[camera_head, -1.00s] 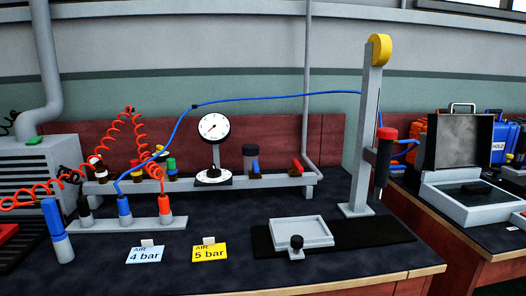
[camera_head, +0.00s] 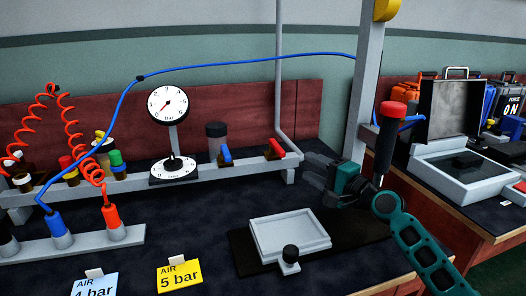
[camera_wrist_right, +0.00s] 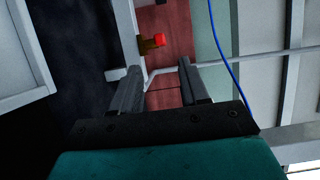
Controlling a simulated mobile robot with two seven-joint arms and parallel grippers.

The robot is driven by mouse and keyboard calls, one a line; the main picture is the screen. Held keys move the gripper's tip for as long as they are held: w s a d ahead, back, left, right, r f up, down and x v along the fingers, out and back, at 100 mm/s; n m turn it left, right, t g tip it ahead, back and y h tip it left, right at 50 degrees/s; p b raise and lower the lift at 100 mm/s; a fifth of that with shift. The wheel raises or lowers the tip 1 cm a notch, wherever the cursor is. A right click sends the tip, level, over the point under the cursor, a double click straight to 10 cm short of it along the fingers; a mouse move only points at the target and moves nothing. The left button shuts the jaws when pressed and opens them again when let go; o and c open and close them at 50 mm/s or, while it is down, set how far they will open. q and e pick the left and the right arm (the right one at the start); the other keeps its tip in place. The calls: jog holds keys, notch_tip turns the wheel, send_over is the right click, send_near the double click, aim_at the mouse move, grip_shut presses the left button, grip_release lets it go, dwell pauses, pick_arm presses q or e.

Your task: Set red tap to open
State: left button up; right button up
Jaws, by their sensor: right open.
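The red tap (camera_head: 277,149) has a short red handle on a brass body. It sits near the right end of the grey rail at the back of the bench, and its handle is tilted. My right gripper (camera_head: 316,168) is just right of the tap and nearer to me, open and empty. In the right wrist view the red tap (camera_wrist_right: 153,42) shows beyond the two parted fingers (camera_wrist_right: 163,80), clear of both. My left gripper is not in view.
A blue tap (camera_head: 226,154) is left of the red one on the grey rail (camera_head: 200,176). A pressure gauge (camera_head: 167,104) stands further left. A grey pipe (camera_head: 279,70) rises behind the red tap.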

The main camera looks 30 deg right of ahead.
aim_at(285, 154)
jog(key=w, duration=0.3)
jog(key=w+a+b, duration=0.1)
jog(key=w, duration=0.6)
jog(key=shift+w+a, duration=0.2)
jog(key=shift+a, duration=0.1)
jog(key=shift+w+a+b, duration=0.1)
jog(key=shift+w+b, duration=0.2)
jog(key=shift+w, duration=0.1)
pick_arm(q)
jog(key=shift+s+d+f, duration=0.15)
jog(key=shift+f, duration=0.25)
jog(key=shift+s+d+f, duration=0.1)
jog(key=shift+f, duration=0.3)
pick_arm(e)
jog(key=shift+w+a, duration=0.1)
jog(key=shift+w, duration=0.4)
jog(key=shift+c, duration=0.2)
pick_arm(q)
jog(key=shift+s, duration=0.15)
pick_arm(e)
grip_shut()
